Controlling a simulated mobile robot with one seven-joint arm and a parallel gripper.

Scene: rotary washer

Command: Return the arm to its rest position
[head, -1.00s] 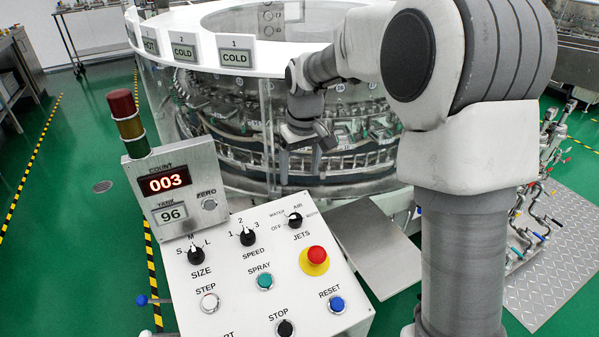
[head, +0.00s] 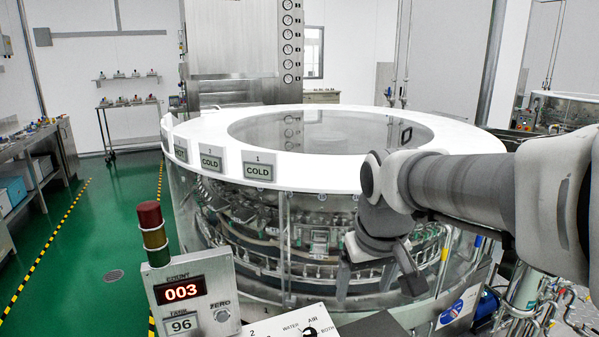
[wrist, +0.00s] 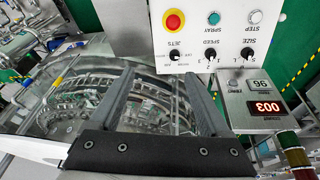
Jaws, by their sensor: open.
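My arm reaches in from the right in the head view, in front of the rotary washer (head: 300,180). My gripper (head: 378,284) hangs at its end with fingers pointing down, in front of the washer's clear side wall. In the wrist view my gripper (wrist: 157,85) has its two dark fingers well apart with nothing between them. The washer's clear wall and metal ring show behind the fingers there. The control panel (wrist: 203,35) is upside down beyond the fingertips. I cannot tell whether any part of my gripper touches the washer.
The display box (head: 192,295) reads 003 and 96, beside a red, yellow and green light tower (head: 153,232). Pipes and valves (head: 540,300) stand at the lower right. Benches (head: 40,150) line the left wall. Green floor (head: 110,225) is open at left.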

